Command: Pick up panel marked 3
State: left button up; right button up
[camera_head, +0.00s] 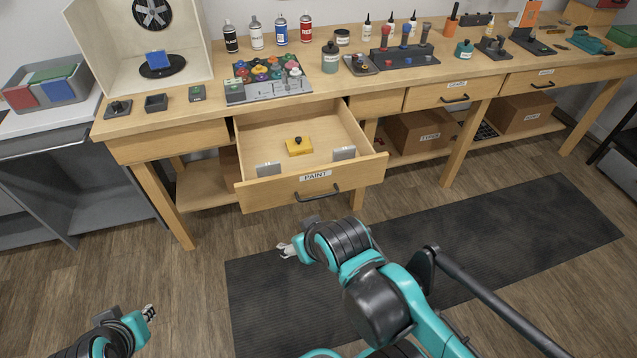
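No number 3 can be read on anything in view. The open drawer (316,186) labelled PAINT holds a yellow block with a dark knob (299,147) and two small grey panels, one at the left (268,169) and one at the right (344,153); any markings on these are too small to read. My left gripper (149,313) is low at the left, over the floor and well apart from the workbench. My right gripper (287,249) is in front of the drawer and below it in the picture, touching nothing. Both grippers are too small to judge their opening.
The long wooden workbench (222,75) carries a spray booth (185,45), a rack of colored paint pots (265,77), spray cans, bottles and tools. A bin of colored panels (45,90) stands at the far left. The open drawer juts out; the dark mat (500,225) is clear.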

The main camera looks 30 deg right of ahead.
aim_at(157, 61)
jog(key=i+j, duration=0.4)
jog(key=i+j+z, duration=0.15)
jog(key=i+j, duration=0.15)
jog(key=i+j+z, duration=0.35)
jog(key=i+j, duration=0.2)
jog(key=j, duration=0.15)
jog(key=i+j+z, duration=0.2)
jog(key=j, duration=0.2)
jog(key=i+j+z, duration=0.15)
jog(key=i+j, duration=0.15)
jog(key=j, duration=0.15)
